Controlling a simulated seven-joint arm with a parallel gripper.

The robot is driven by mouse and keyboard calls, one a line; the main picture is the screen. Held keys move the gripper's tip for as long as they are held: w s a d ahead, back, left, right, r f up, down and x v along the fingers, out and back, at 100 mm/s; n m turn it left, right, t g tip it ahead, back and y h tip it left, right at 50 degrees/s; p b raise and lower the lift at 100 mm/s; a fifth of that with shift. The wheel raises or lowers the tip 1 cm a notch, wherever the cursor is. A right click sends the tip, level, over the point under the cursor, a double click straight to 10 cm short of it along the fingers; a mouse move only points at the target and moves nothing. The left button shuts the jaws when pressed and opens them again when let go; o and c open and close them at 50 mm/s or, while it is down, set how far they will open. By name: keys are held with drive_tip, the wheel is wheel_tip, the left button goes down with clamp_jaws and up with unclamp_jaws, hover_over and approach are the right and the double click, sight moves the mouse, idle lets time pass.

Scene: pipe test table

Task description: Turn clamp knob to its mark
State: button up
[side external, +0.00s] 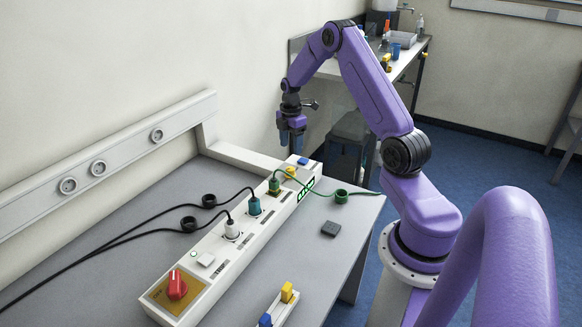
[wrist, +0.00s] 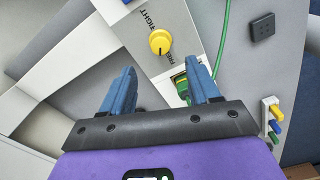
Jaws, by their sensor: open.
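The clamp knob is a round yellow knob (wrist: 160,42) on a white panel in the wrist view, with the words TIGHT and FREE printed beside it. In the side external view a small yellow knob (side external: 290,173) shows near the far end of the white panel strip. My gripper (side external: 291,142) is above that end of the strip, pointing down, empty and apart from the knob. In the wrist view my gripper (wrist: 163,72) has its two blue fingers spread, with the knob beyond the gap.
The panel strip (side external: 215,262) also carries a red rotary switch (side external: 177,285) and several plugs with cables. A green cable (side external: 318,193) crosses from a green plug (side external: 274,186) near the knob. A dark square block (side external: 331,229) lies on the grey table. A wall rail stands behind.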

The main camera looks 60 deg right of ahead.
sight(291, 168)
wheel_tip(291, 168, down, 10)
drive_tip(key=shift+r, duration=0.2)
drive_tip(key=c, duration=1)
